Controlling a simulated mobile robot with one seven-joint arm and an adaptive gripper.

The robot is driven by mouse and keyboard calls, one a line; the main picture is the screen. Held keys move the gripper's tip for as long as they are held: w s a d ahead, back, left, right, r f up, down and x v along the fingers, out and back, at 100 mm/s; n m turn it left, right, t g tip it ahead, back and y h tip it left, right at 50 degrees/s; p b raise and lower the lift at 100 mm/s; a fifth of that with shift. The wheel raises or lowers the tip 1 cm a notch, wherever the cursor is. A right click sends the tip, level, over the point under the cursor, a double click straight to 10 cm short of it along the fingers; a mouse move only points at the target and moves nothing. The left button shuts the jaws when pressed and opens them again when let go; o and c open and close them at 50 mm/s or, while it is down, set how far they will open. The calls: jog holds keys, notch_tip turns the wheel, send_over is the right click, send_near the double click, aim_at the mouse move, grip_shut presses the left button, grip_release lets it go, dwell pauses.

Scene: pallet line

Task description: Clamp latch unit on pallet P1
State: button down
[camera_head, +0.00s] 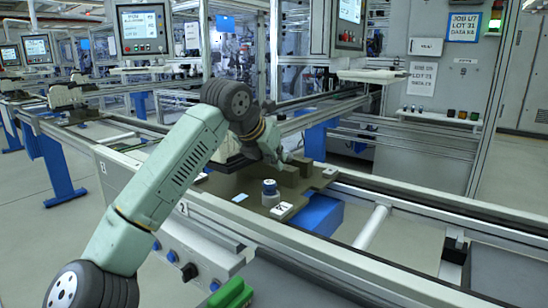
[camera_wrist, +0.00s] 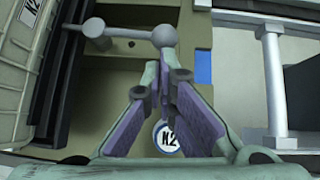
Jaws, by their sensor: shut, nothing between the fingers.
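My gripper (camera_wrist: 163,70) is shut and empty in the wrist view. Its fingertips are right beside a grey lever with ball ends (camera_wrist: 162,36); I cannot tell whether they touch it. A round white cap marked K2 (camera_wrist: 166,137) shows partly between and behind the fingers. In the head view my gripper (camera_head: 275,158) is low over the brown pallet (camera_head: 240,185), at its far side. A small blue-and-grey round part (camera_head: 270,193) stands on the pallet's near side, beside a white tag (camera_head: 281,211). The arm hides much of the latch unit in the head view.
The pallet sits between conveyor rails (camera_head: 400,240). A control panel with knobs (camera_head: 190,255) and a green part (camera_head: 232,293) are at the near side. A grey cabinet (camera_head: 430,110) stands behind.

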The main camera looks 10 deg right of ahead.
jog(key=shift+w+d, duration=0.25)
jog(key=shift+d, duration=0.25)
jog(key=shift+w+d, duration=0.2)
jog(key=shift+d, duration=0.25)
